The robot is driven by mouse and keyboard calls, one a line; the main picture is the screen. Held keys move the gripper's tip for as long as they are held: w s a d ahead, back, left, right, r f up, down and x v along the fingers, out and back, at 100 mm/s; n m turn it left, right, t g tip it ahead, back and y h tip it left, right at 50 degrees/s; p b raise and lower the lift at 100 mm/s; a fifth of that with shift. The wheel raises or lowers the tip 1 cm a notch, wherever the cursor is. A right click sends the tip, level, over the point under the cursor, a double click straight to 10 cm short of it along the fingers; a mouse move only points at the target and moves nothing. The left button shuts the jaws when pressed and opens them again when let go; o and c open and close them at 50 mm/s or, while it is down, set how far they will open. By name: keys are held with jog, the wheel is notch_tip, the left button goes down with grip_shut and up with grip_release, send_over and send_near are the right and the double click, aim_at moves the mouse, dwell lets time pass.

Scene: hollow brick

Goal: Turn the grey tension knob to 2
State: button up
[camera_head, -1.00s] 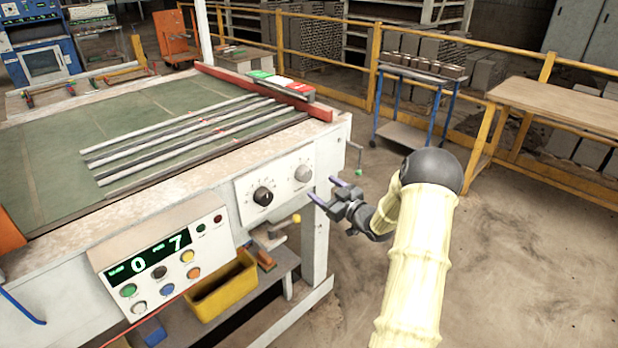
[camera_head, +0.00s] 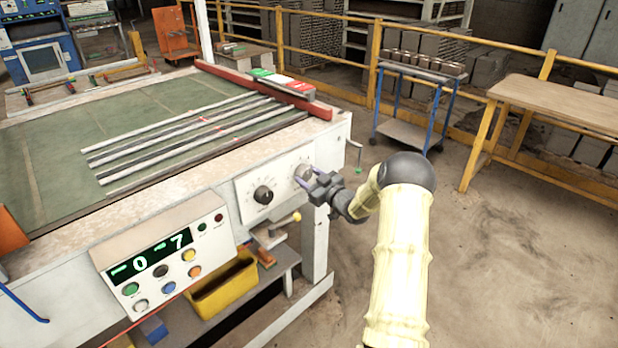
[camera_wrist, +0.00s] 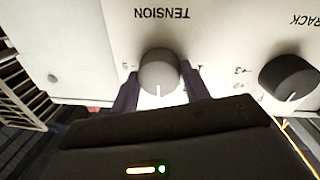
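The grey tension knob (camera_head: 303,171) is on the white panel at the table's right front corner, partly behind my gripper (camera_head: 308,178). In the wrist view the grey knob (camera_wrist: 158,73) sits beside the upside-down word TENSION. Its white pointer line points down in that picture, away from the word. My gripper (camera_wrist: 162,72) is open, with one finger on each side of the knob. Narrow gaps seem to show, but I cannot tell surely whether either finger touches it. The dial numbers around it are partly hidden by the fingers and too small to read surely.
A black knob (camera_head: 263,194), also in the wrist view (camera_wrist: 289,77), is close beside the grey one. A button box (camera_head: 165,260) with a green display is lower left. A yellow-tipped lever (camera_head: 296,216) sticks out below the panel.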

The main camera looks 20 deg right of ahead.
jog(key=shift+c, duration=0.6)
jog(key=shift+f+b, duration=0.1)
jog(key=shift+b, duration=0.4)
jog(key=shift+f+n+b, duration=0.15)
jog(key=shift+n+b, duration=0.55)
jog(key=shift+b, duration=0.1)
jog(key=n+b, duration=0.2)
jog(key=b, duration=0.2)
jog(key=shift+f+n+b, duration=0.15)
jog(key=shift+n+b, duration=0.25)
jog(key=n+b, duration=0.2)
jog(key=b, duration=0.1)
jog(key=shift+y+b, duration=0.3)
jog(key=shift+b, duration=0.1)
jog(key=n+b, duration=0.3)
jog(key=shift+r, duration=0.2)
